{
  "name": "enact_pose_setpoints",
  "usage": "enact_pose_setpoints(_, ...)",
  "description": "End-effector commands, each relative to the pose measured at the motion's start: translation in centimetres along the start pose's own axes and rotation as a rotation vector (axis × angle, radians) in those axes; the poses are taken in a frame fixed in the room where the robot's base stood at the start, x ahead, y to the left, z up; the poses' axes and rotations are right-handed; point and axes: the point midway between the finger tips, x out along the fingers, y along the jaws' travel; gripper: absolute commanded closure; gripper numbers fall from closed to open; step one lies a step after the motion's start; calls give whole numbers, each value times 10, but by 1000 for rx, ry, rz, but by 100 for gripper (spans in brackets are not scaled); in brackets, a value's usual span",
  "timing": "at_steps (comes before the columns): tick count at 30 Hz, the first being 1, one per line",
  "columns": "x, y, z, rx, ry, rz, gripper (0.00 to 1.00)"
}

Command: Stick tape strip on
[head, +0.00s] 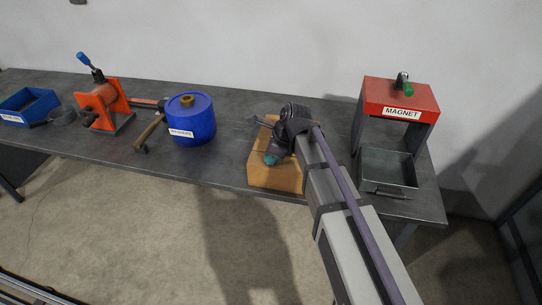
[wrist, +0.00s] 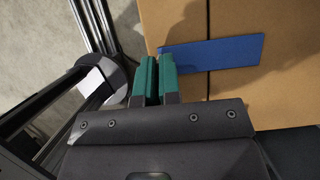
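The blue tape strip (wrist: 225,53) shows in the wrist view, reaching across the dark seam of a cardboard box (wrist: 280,100). Its left end meets the narrow gap between the teal fingers of my gripper (wrist: 158,60), which look shut on that end. I cannot tell whether the strip touches the box or hangs just above it. In the head view the box (head: 262,177) stands near the bench's front edge, partly covered by my arm, and my gripper (head: 271,159) is over it. The strip is hidden there.
A blue drum (head: 202,128) and a hammer (head: 152,130) lie left of the box, with an orange device (head: 116,97) and a blue bin (head: 40,103) farther left. At right stand a red magnet frame (head: 392,91) and a grey metal tray (head: 369,160).

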Motion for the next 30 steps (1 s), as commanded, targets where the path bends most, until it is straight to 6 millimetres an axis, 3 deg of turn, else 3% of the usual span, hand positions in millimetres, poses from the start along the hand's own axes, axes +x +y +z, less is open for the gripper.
enact_pose_setpoints(10, 0, 0, 0, 0, 0, 0, 100)
enact_pose_setpoints(12, 0, 0, 0, 0, 0, 0, 89)
enact_pose_setpoints(19, 0, 0, 0, 0, 0, 0, 67)
enact_pose_setpoints(26, -1, 0, 0, 0, 0, 0, 66)
enact_pose_setpoints(30, -14, 0, 2, 1, 0, 0, 66)
